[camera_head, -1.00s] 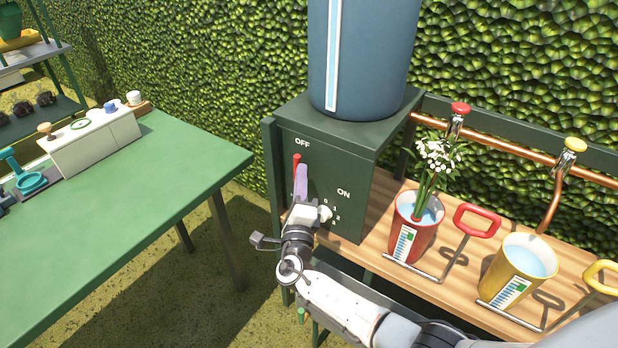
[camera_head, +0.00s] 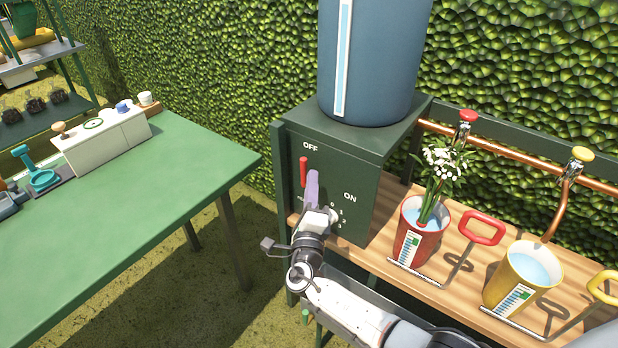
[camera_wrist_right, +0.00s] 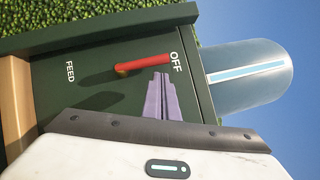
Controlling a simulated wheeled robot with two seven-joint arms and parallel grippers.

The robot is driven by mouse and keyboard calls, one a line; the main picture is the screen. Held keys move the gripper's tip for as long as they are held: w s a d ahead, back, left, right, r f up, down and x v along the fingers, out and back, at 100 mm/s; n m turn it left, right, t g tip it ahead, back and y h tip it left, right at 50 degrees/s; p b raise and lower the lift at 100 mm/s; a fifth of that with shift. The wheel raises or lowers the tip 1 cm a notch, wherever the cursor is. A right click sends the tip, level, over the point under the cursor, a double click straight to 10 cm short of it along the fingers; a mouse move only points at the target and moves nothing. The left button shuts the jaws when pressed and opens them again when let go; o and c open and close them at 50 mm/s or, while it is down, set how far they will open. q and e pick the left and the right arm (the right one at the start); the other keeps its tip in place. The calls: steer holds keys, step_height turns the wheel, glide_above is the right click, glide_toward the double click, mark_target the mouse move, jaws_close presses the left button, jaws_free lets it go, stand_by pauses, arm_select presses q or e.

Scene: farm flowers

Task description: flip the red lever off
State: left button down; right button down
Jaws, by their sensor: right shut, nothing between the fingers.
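The red lever (camera_head: 303,172) is on the front of a dark green box (camera_head: 352,172), under the OFF label, and stands upright. In the right wrist view the red lever (camera_wrist_right: 143,64) points toward the OFF lettering, its brass pivot at the other end. My right gripper (camera_head: 312,186) is shut and empty, its purple fingers just right of and below the lever in the head view. In the right wrist view the fingers (camera_wrist_right: 161,95) are together near the lever's OFF end; I cannot tell whether they touch it. My left gripper is not in view.
A blue tank (camera_head: 372,60) stands on the box. To the right, a wooden bench (camera_head: 455,265) holds a red pot (camera_head: 420,235) with white flowers and a yellow pot (camera_head: 515,280). A green table (camera_head: 130,220) stands left, with a gap between.

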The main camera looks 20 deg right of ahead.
steer(key=s+a+p, duration=0.1)
steer(key=s+a, duration=0.2)
steer(key=s, duration=0.8)
steer(key=shift+s, duration=0.15)
